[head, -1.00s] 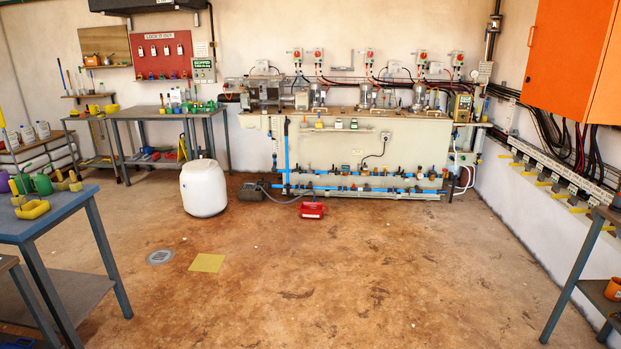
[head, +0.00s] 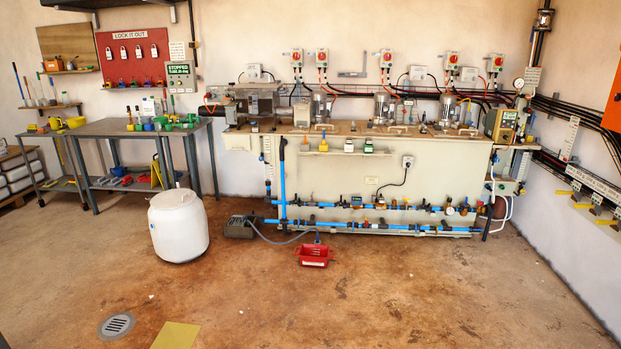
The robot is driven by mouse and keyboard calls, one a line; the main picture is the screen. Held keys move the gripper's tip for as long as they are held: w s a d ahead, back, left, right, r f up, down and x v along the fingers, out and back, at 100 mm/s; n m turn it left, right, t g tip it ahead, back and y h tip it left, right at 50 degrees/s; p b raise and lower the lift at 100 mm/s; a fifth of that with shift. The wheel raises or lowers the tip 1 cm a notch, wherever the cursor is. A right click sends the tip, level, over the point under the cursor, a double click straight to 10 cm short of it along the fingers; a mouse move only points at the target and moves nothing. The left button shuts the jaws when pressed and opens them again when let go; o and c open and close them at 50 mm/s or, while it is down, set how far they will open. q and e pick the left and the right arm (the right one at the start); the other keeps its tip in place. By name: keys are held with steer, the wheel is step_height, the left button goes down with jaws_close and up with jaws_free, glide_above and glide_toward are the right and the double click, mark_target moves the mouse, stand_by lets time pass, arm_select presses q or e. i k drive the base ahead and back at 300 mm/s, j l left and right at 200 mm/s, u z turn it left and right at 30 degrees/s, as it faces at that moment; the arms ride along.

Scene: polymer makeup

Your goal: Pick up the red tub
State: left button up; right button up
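The red tub (head: 314,255) sits on the brown floor in front of the long pump bench, near the middle of the head view. It is a small, open, box-shaped tub. The end of a grey-blue hose (head: 270,238) reaches to its back left side; I cannot tell whether the hose goes into it. Neither of my grippers is in view.
A white drum (head: 178,226) stands left of the tub. A grey box (head: 240,227) lies between them near the pump bench (head: 340,178). A floor drain (head: 117,325) and a yellow plate (head: 176,336) are nearer me. The floor in front and to the right is clear.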

mark_target(312, 255)
steer(key=i, duration=2.15)
steer(key=i+z, duration=0.15)
steer(key=i, duration=0.45)
steer(key=i+j+z, duration=0.1)
steer(key=i, duration=0.5)
steer(key=i+j+z, duration=0.15)
steer(key=i, duration=0.4)
steer(key=j, duration=0.1)
